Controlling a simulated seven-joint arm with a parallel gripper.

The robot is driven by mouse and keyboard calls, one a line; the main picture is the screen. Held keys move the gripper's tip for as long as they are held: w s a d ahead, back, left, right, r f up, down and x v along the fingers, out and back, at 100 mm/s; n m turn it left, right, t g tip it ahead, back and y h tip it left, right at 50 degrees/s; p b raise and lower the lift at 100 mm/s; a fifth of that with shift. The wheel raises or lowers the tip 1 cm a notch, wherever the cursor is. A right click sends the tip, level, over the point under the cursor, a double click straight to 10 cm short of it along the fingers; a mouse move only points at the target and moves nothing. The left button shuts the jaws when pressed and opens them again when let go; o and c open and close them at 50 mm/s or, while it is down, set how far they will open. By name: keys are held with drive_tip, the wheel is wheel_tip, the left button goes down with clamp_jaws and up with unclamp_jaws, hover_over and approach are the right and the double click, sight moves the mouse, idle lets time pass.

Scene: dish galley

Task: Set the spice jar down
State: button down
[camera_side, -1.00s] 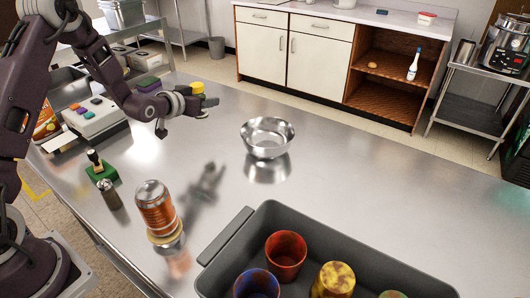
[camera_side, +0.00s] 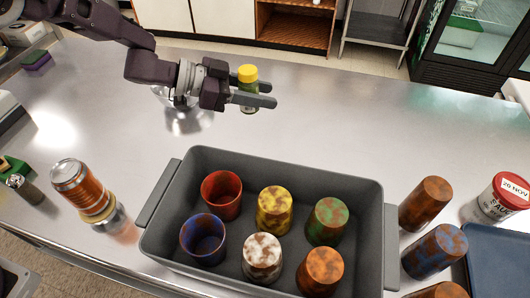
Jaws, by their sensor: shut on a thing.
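The spice jar (camera_side: 248,75) has a yellow lid and a greenish body. It is upright between the fingers of my gripper (camera_side: 270,94), which is shut on it. The fingers point right and cover part of the jar's body; its lower end shows just below them. The jar is over the steel counter (camera_side: 330,110), beyond the grey bin. I cannot tell how large the gap under it is.
A grey bin (camera_side: 172,200) with several mottled cups stands in front. A metal bowl (camera_side: 190,120) is mostly hidden behind my gripper. Cans (camera_side: 85,190) stand left; cups (camera_side: 425,203), a red-lidded tub (camera_side: 503,196) and a blue tray (camera_side: 497,262) are right. The counter right of my gripper is clear.

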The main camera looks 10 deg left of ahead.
drive_tip(key=s+d+m+g, duration=0.2)
drive_tip(key=s+d, duration=0.1)
drive_tip(key=d, duration=0.1)
drive_tip(key=shift+h, duration=0.5)
drive_tip(key=f, duration=1)
drive_tip(key=shift+d+f, duration=0.2)
drive_tip(key=shift+f, duration=0.15)
drive_tip(key=shift+f, duration=0.2)
drive_tip(key=c, duration=0.9)
unclamp_jaws()
drive_tip(key=shift+r, duration=0.1)
